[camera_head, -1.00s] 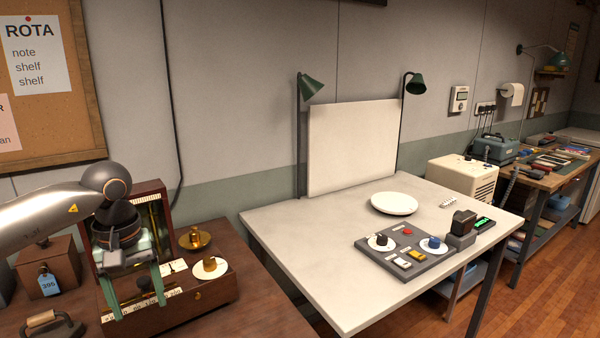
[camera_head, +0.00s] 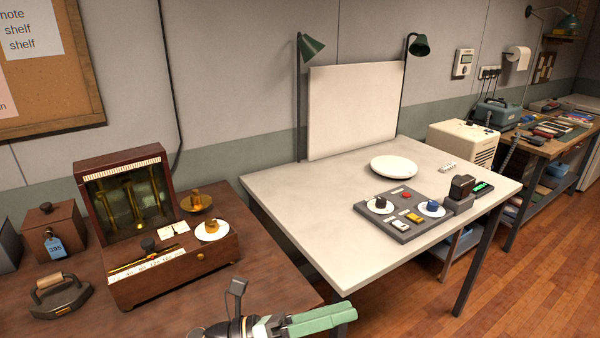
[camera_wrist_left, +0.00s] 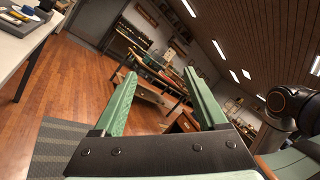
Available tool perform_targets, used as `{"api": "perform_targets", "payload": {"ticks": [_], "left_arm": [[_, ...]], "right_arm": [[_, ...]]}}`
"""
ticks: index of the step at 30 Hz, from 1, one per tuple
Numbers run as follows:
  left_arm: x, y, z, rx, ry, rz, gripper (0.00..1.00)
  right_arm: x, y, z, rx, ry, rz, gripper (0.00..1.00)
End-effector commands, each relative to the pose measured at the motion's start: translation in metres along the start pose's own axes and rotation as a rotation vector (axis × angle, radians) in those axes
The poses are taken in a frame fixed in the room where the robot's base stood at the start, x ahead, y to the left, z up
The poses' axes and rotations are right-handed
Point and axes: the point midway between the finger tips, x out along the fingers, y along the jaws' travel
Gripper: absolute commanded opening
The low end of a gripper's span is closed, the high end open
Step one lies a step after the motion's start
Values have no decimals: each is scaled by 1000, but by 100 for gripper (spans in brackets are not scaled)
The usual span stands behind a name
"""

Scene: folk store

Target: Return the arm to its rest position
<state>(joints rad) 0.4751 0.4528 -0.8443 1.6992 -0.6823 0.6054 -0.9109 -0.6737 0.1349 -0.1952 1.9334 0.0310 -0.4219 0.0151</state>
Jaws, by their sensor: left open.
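My left gripper (camera_head: 318,320) shows at the bottom of the head view, low in front of the gap between the wooden table and the white table. Its green fingers point right. In the left wrist view my left gripper (camera_wrist_left: 165,85) has its two green fingers spread apart with nothing between them. The rest of my left arm is mostly out of the head view. My right gripper is not in view.
A dark wooden table (camera_head: 200,304) at left carries a balance in a wooden case (camera_head: 180,270), a small wooden box (camera_head: 52,228) and an iron (camera_head: 60,296). A white table (camera_head: 310,215) holds a control panel (camera_head: 400,232) and a plate (camera_head: 394,166). Wooden floor (camera_head: 420,318) lies open at right.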

Motion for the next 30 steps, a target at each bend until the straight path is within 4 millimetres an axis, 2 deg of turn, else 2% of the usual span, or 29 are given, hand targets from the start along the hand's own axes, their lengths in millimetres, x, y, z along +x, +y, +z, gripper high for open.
{"api": "perform_targets", "payload": {"ticks": [1,5,8,11,14,16,18,21,24,27,30], "left_arm": [[-6,8,1,-151,-105,29,75],[-32,36,5,-529,-371,103,75],[-65,64,-4,-821,-580,158,75],[-105,92,-27,-1112,-797,212,75],[-152,115,-63,-1391,-1025,262,75],[-186,126,-97,-1578,-1193,294,75],[-220,132,-134,-1748,-1363,322,75],[-259,130,-184,-1937,-1578,350,75],[-286,123,-221,-2057,-1739,367,75],[-301,116,-243,-2123,-1838,374,75],[-307,113,-252,-2149,-1880,376,75]], "right_arm": [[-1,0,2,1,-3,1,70],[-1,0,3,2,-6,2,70],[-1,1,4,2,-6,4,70],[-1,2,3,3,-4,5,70],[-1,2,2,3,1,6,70],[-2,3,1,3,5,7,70],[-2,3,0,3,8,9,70],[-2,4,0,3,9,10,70],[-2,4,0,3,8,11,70],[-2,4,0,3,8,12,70],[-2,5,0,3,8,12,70]]}}
